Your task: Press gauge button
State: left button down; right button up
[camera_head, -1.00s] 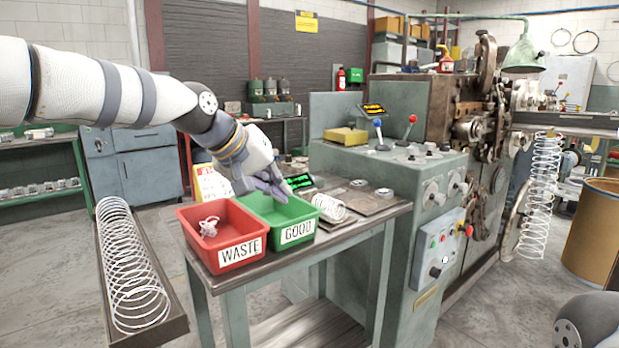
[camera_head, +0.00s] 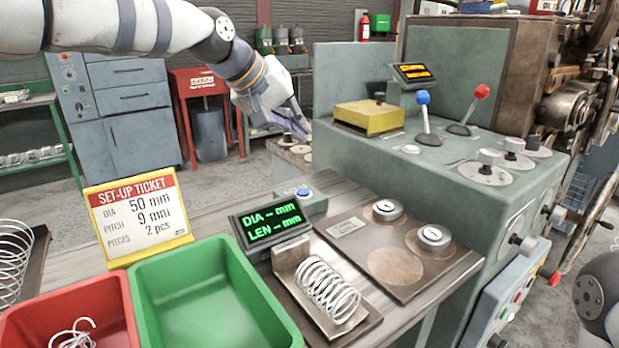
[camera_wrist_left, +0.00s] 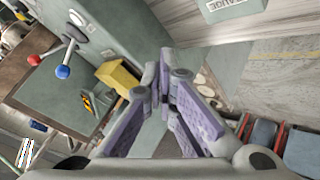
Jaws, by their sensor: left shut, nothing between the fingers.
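The gauge (camera_head: 270,226) is a small dark display on the bench, reading green "DIA -- mm" and "LEN -- mm". Its blue button (camera_head: 304,191) sits on a grey-green box just behind the display. A coiled wire spring (camera_head: 328,291) lies on the gauge's metal plate in front. My left gripper (camera_head: 296,127) is shut and empty, above and beyond the button in the head view, apart from it. In the left wrist view its purple fingers (camera_wrist_left: 165,80) meet at the tips, and a box labelled "GAUGE" (camera_wrist_left: 233,9) shows at the top edge. My right gripper is out of view.
A green bin (camera_head: 215,290), a red bin (camera_head: 75,315) with wire scrap and a yellow set-up ticket (camera_head: 137,215) stand left of the gauge. A plate with two round weights (camera_head: 385,250) lies right. The machine with blue and red levers (camera_head: 423,115) stands behind right.

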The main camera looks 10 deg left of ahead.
pick_arm(q)
jog(key=s, duration=0.1)
send_over(299, 190)
notch_tip(299, 190, down, 6)
jog(key=shift+f+b, duration=0.1)
jog(key=shift+b, duration=0.3)
jog(key=shift+f, duration=1.2)
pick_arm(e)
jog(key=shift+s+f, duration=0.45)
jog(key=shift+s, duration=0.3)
pick_arm(q)
jog(key=shift+f, duration=0.15)
jog(key=shift+f, duration=0.3)
jog(key=shift+f, duration=0.45)
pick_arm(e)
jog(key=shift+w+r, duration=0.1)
pick_arm(q)
jog(key=shift+r+p, duration=0.3)
jog(key=shift+r, duration=0.55)
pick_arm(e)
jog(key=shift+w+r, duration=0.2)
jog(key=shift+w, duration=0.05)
